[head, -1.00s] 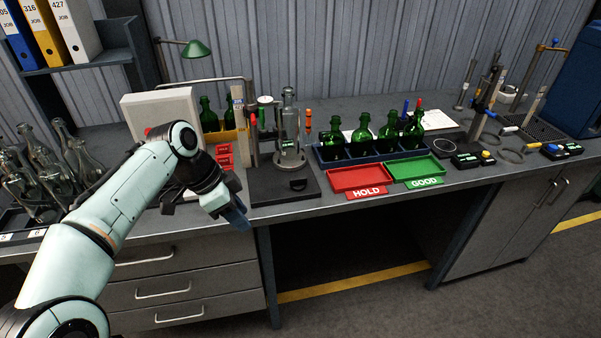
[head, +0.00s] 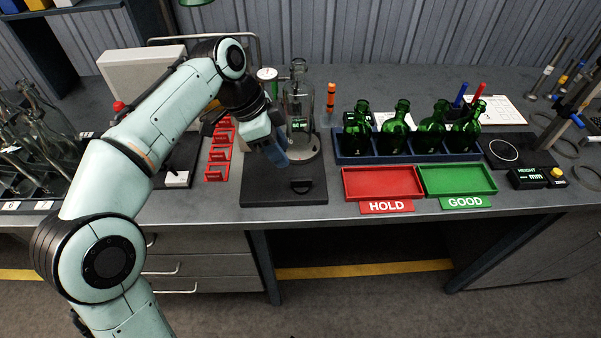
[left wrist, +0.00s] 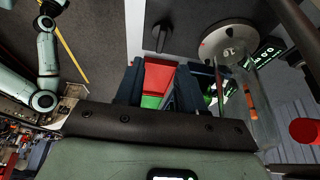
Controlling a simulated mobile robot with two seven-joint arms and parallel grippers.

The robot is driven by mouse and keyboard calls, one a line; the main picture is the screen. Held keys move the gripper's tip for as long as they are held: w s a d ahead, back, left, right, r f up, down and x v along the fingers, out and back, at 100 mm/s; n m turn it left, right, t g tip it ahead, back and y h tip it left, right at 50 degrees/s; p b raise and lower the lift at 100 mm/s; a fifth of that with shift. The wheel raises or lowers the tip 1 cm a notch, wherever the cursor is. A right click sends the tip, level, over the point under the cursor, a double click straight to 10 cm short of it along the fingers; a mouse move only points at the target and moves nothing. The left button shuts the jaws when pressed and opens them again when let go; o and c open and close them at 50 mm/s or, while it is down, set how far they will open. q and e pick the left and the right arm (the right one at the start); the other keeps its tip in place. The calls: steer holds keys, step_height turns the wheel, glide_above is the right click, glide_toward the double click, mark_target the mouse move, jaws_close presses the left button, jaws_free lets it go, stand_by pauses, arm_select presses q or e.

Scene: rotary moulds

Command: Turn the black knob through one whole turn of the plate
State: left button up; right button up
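The black knob (head: 301,185) sits at the front of a black base (head: 260,192). It also shows in the left wrist view (left wrist: 160,38), with nothing around it. Behind it on the same base is the round grey plate (head: 312,157), with a clear glass bottle (head: 299,95) standing upright on it. The plate's rim shows in the left wrist view (left wrist: 228,42). My left gripper (head: 277,156) is above the base, left of and behind the knob, and partly covers the plate. Its two fingers are apart in the left wrist view (left wrist: 168,80), with nothing held. My right gripper is not in view.
Red HOLD (head: 383,184) and green GOOD (head: 458,181) trays lie right of the base. Behind them a blue rack (head: 408,147) holds several green bottles. Red holders (head: 216,160) stand to the left. An orange-topped tool (head: 330,100) stands behind right. The bench front is clear.

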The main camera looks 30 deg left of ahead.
mark_target(301, 179)
arm_select(q)
steer(key=b+x, duration=0.2)
steer(key=x, duration=0.8)
steer(key=shift+w+f, duration=0.1)
steer(key=shift+w, duration=0.05)
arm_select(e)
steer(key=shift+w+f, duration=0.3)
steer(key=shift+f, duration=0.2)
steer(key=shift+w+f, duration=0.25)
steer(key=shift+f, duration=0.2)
arm_select(q)
jaws_close()
